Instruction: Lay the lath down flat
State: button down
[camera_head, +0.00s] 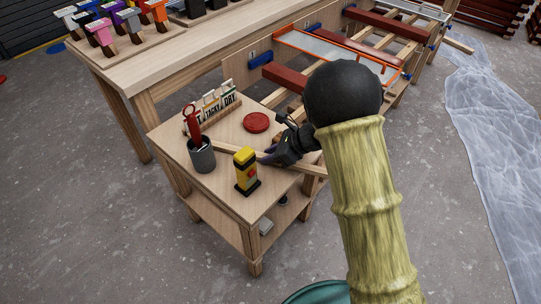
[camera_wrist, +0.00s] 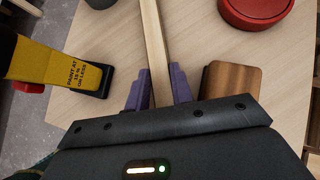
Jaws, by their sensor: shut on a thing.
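The lath is a narrow strip of pale wood. In the wrist view the lath (camera_wrist: 153,35) runs from the top edge down between the purple fingertips of my gripper (camera_wrist: 159,88), which is shut on it. In the head view my gripper (camera_head: 270,156) is low over the small wooden table (camera_head: 222,187), and the lath (camera_head: 309,169) shows to its right, close to level near the table's right edge. My dark wrist hides part of it. I cannot tell whether the lath touches the tabletop.
A yellow and black device (camera_head: 246,172), a grey cup (camera_head: 202,155) with a red-handled tool, a lettered card rack (camera_head: 212,108) and a red disc (camera_head: 256,122) stand on the table. A brown wooden block (camera_wrist: 232,79) lies just right of my fingers. Plastic sheeting (camera_head: 490,120) covers floor at right.

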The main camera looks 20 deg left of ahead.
jog(key=c, duration=1.2)
grip_release()
jog(key=shift+r, duration=0.2)
jog(key=p+v, duration=0.2)
jog(key=v, duration=1)
jog(key=shift+f, duration=0.1)
